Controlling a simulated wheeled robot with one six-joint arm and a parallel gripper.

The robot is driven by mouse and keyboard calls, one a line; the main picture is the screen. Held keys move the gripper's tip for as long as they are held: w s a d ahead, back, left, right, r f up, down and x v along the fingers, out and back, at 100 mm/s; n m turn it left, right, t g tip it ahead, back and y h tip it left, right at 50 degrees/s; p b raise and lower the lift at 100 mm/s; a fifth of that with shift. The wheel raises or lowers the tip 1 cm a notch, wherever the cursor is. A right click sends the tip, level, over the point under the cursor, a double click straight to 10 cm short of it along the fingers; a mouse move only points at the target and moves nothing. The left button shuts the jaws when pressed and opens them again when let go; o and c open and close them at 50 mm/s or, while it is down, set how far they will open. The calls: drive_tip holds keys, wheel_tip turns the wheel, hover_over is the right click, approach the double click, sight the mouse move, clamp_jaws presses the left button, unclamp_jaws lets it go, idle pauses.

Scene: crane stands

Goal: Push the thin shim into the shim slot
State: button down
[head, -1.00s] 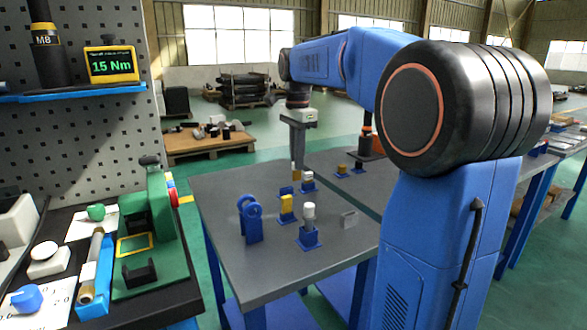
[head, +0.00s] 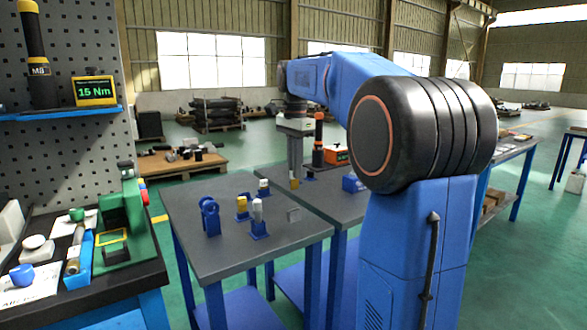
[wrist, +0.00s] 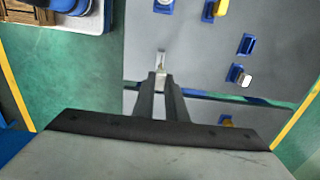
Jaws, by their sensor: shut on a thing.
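My gripper (head: 294,184) points down above the tables, near the gap between them. It is shut on a small pale and tan piece (wrist: 161,61), which sticks out past the fingertips in the wrist view. I take this piece for the thin shim, but it is too small to be sure. A blue holder (wrist: 247,44) with a dark opening stands on the grey table to the right of my gripper in the wrist view. I cannot tell whether it is the shim slot.
The near grey table (head: 190,255) carries a blue ring stand (head: 209,217), a yellow piece (head: 242,205) and white pieces (head: 257,210) in blue stands. A black and orange post (head: 318,145) stands behind my gripper. A green fixture (head: 122,222) is on the left bench.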

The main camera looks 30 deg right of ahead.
sight(295, 182)
drive_tip(key=shift+f, duration=2.85)
drive_tip(key=shift+f, duration=2.2)
drive_tip(key=c, duration=1.7)
unclamp_jaws()
drive_tip(key=shift+r, duration=0.1)
drive_tip(key=shift+r, duration=2.45)
wheel_tip(295, 182, up, 17)
drive_tip(key=shift+r, duration=0.2)
